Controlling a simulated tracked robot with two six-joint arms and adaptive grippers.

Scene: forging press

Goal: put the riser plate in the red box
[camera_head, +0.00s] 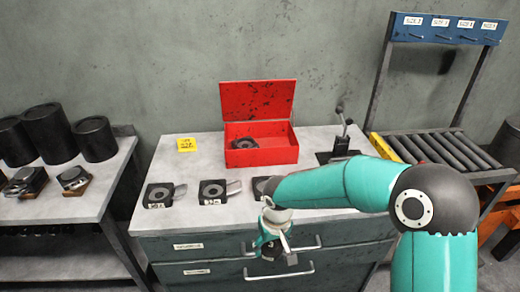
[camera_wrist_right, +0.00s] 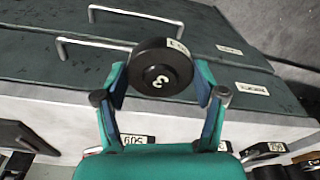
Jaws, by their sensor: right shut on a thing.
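The red box (camera_head: 262,157) stands with its lid up at the back of the grey table; a dark ring-shaped piece (camera_head: 254,149) lies in it. My right gripper (camera_head: 272,240) is in front of the table's drawers, nearer to me than the box. In the right wrist view, its fingers (camera_wrist_right: 160,85) are shut on a dark round disc (camera_wrist_right: 160,82) marked 3, with a pale label on its rim. I cannot tell for certain that this disc is the riser plate. My left gripper is not in view.
Black labelled blocks (camera_head: 160,195) (camera_head: 213,192) line the table's front left, a third partly behind my right arm. A yellow sign (camera_head: 187,145) stands left of the box, a lever device (camera_head: 341,145) right of it. A roller rack (camera_head: 440,150) is at the right, black cylinders (camera_head: 49,132) at the left.

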